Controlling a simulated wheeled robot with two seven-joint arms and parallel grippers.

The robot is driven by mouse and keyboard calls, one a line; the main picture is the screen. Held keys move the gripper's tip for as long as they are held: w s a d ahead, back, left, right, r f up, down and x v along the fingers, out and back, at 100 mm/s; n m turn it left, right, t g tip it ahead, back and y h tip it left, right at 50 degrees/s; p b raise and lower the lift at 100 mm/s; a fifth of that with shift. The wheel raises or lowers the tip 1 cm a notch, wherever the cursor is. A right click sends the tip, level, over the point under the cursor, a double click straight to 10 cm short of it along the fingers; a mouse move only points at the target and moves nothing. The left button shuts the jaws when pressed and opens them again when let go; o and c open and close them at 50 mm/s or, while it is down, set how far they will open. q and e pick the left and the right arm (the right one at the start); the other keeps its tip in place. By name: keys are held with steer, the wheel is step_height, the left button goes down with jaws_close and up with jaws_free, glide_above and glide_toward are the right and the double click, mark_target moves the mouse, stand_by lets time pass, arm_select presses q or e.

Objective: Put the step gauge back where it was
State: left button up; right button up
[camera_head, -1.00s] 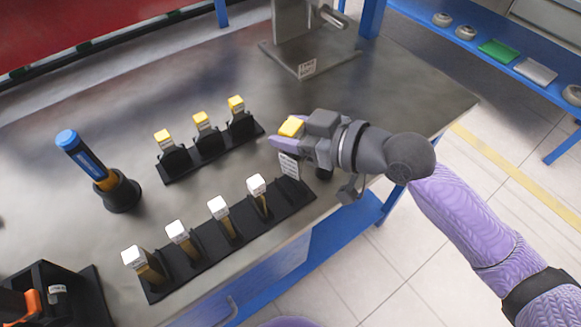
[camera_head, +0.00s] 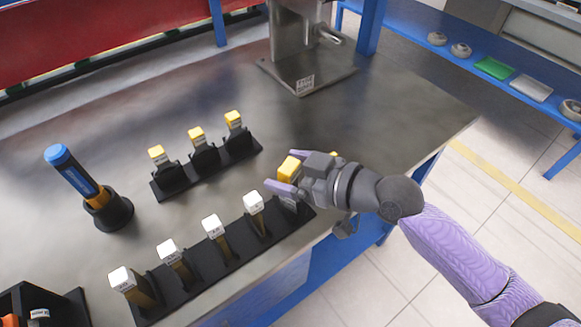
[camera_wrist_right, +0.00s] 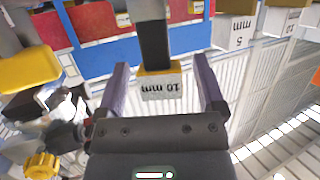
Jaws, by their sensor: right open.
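In the right wrist view a block marked "10 mm" (camera_wrist_right: 160,88) on a dark stem lies between my fingers, with a gap on each side. My right gripper (camera_head: 282,176) is open around it; it also shows in the right wrist view (camera_wrist_right: 160,95). The gauge's lower part is mostly hidden by the gripper, so I cannot tell how fully it is seated. My left gripper is not in view.
Several white-topped gauges (camera_head: 213,226) stand in the front rack, left of my gripper. A rear rack (camera_head: 159,191) holds three yellow-topped pieces. A blue-capped tool (camera_head: 75,172) stands in a black holder at left. A metal stand (camera_head: 307,78) is behind. The right tabletop is clear.

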steer(key=shift+r, duration=0.3)
steer(key=f+b+v, duration=0.1)
steer(key=v, duration=1)
steer(key=w+d+f+m+t+h, duration=0.3)
steer(key=w+d+f+m+h, duration=0.3)
steer(key=d+f, duration=0.6)
step_height(320, 180, down, 11)
steer(key=s+d+m+g+h, duration=0.1)
steer(key=s+d+m+h, duration=0.1)
steer(key=d+h, duration=0.1)
steer(key=s+f+m+g+h, duration=0.1)
steer(key=s+f+g+h, duration=0.3)
steer(key=s+f, duration=1.25)
steer(key=s+a+f+g, duration=0.2)
steer(key=s+a+f, duration=0.1)
steer(key=s, duration=0.6)
steer(key=s+a+f+g, duration=0.2)
steer(key=s+g, duration=0.1)
steer(key=s, duration=0.6)
steer(key=shift+a+f, duration=0.4)
